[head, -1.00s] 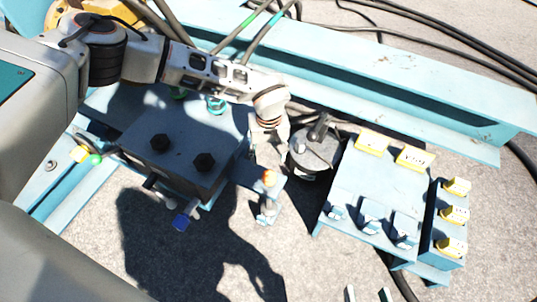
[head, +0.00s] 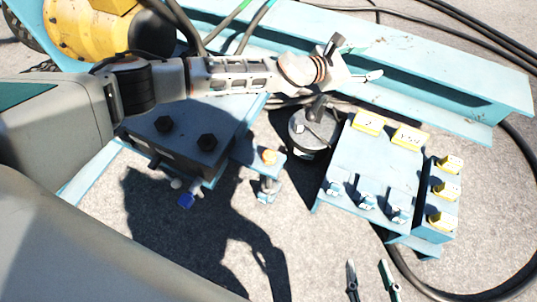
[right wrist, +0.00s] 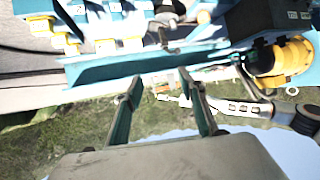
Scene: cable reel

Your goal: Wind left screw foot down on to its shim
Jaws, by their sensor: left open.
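A screw foot with an orange head (head: 269,157) stands upright through a blue bracket plate (head: 247,150) beside the dark block. Its lower end (head: 267,186) is close to the ground; whether it touches a shim cannot be told. My left gripper (head: 356,60) is open and empty, up and to the right of the screw foot, in front of the blue beam in the head view. My right gripper (head: 371,276) is open and empty at the bottom edge, well away from the foot. Its two fingers also show apart in the right wrist view (right wrist: 160,88).
A blue stand (head: 375,160) with yellow tags and several blue clamps is further right. A long blue beam (head: 440,75) and black cables (head: 510,270) lie around. A yellow reel part (head: 95,30) is upper left.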

